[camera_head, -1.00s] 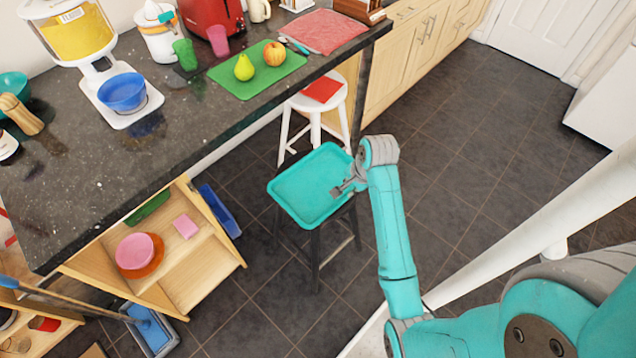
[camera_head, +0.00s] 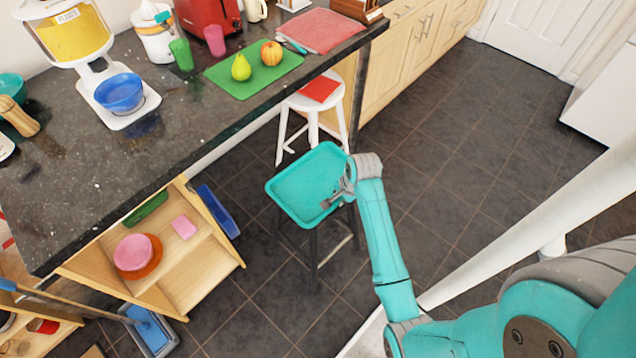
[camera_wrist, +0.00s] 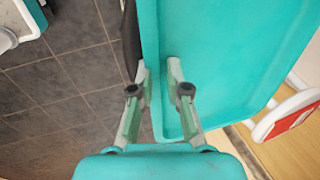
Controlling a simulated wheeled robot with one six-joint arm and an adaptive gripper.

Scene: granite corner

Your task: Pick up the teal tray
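The teal tray (camera_head: 305,180) lies on top of a dark stool (camera_head: 315,245) in the head view. In the wrist view the tray (camera_wrist: 225,60) fills the upper right, with its raised edge running between my fingers. My gripper (camera_head: 335,195) is at the tray's right edge in the head view. In the wrist view my gripper (camera_wrist: 158,68) is open, one finger outside the rim and the other over the inside. A gap shows between the fingers, and I cannot tell whether either touches the rim.
A white stool (camera_head: 316,104) with a red item (camera_head: 320,89) stands just behind the tray. The dark counter (camera_head: 130,165) with a green board (camera_head: 228,80) and kitchen things is to the left. Floor to the right is clear.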

